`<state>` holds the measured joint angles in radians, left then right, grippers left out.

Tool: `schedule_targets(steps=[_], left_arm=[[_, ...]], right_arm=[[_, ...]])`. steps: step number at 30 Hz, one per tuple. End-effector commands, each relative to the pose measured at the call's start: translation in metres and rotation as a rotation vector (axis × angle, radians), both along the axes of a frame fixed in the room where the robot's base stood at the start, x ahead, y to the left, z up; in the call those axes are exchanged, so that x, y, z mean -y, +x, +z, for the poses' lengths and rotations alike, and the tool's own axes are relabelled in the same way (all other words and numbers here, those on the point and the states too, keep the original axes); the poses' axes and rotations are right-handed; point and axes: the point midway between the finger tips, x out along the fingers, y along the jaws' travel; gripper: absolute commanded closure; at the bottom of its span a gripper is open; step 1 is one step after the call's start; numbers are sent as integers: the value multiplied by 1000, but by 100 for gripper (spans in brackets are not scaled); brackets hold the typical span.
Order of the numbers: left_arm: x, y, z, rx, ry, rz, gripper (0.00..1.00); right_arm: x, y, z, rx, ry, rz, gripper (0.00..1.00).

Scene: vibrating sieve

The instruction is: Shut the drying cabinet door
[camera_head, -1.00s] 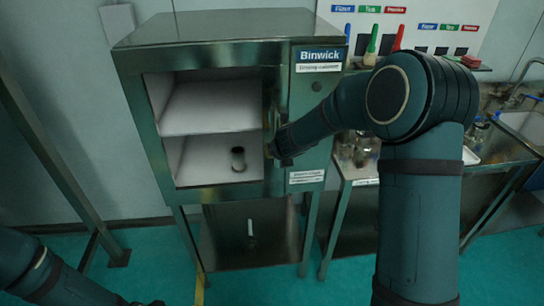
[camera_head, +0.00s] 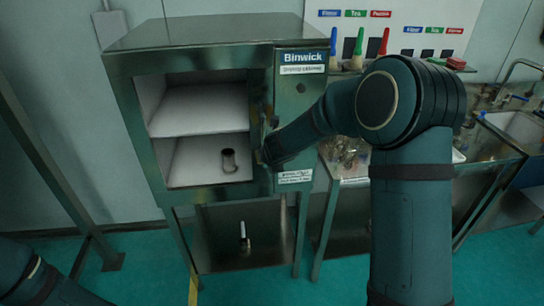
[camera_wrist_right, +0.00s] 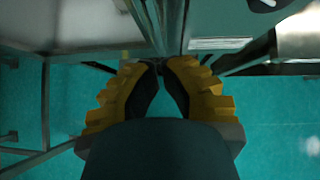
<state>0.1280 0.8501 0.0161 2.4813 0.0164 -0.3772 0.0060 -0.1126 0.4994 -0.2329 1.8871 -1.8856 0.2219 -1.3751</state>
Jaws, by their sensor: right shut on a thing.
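The drying cabinet (camera_head: 190,58), a steel box on legs labelled Binwick, stands open at the front in the head view. Its two white compartments show. The door appears as a narrow, nearly edge-on steel strip (camera_head: 261,100) at the right of the opening; its exact angle is hard to tell. My right gripper (camera_head: 268,155) is at this strip, partly hidden by my own arm. In the right wrist view its yellow-and-black fingers (camera_wrist_right: 159,68) are closed together at a steel upright, on what seems to be the door handle, mostly hidden. My left gripper is out of view; only that forearm shows.
A small dark-rimmed container (camera_head: 229,160) stands in the lower compartment. An object with a white upright part (camera_head: 244,238) sits on the shelf below. A steel bench with glassware (camera_head: 345,155) and a sink (camera_head: 520,128) are at the right. A metal frame (camera_head: 45,165) stands left.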

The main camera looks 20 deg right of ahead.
Motion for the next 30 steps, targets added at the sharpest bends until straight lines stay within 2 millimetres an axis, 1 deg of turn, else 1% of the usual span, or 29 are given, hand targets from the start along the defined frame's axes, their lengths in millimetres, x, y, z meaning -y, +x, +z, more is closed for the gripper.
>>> schedule_targets(steps=[1,3,6,12,15,20,23,26,29,30], left_arm=[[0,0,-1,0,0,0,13],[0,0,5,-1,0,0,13],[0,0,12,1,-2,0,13],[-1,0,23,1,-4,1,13],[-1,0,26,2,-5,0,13],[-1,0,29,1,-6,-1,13],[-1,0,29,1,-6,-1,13],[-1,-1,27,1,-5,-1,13],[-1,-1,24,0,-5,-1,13],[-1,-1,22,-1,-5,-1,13]], right_arm=[[-3,0,0,0,0,1,100],[-3,-12,15,2,0,-1,100],[-4,-28,32,2,1,0,100],[-5,-55,57,1,1,-1,100],[-6,-63,65,1,1,-1,100],[-6,-70,70,-1,0,0,100],[-6,-71,71,-1,1,-1,100],[-10,-74,62,-17,34,-20,100],[-23,-84,32,-74,163,-102,100],[-30,-91,14,-111,245,-163,100]])
